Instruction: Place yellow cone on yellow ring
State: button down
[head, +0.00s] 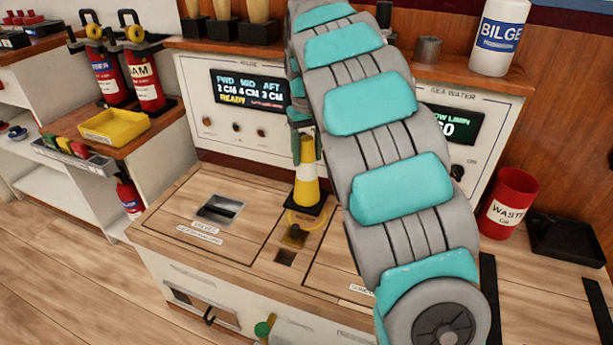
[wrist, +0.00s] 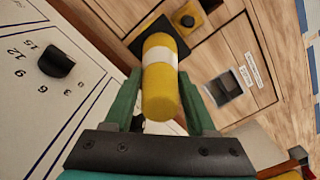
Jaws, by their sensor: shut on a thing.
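The yellow cone (head: 307,186) is upright, with a white band and a square black base. In the wrist view the cone (wrist: 162,88) stands between my green fingers. My gripper (wrist: 161,80) is shut on its upper part; the arm partly hides the gripper in the head view. The yellow ring (head: 291,222) is a thin outline on the wooden counter top, just below the cone's base in the head view. The base covers part of it. I cannot tell whether the base touches the counter.
A metal-framed slot (head: 220,209) is to the left. The white control panel (head: 207,95) rises close behind. A red waste bin (head: 508,203) stands at right.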

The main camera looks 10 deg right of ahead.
aim_at(307, 172)
jog(key=shift+f, duration=2.85)
jog(key=shift+f, duration=0.15)
jog(key=shift+c, duration=1.1)
grip_release()
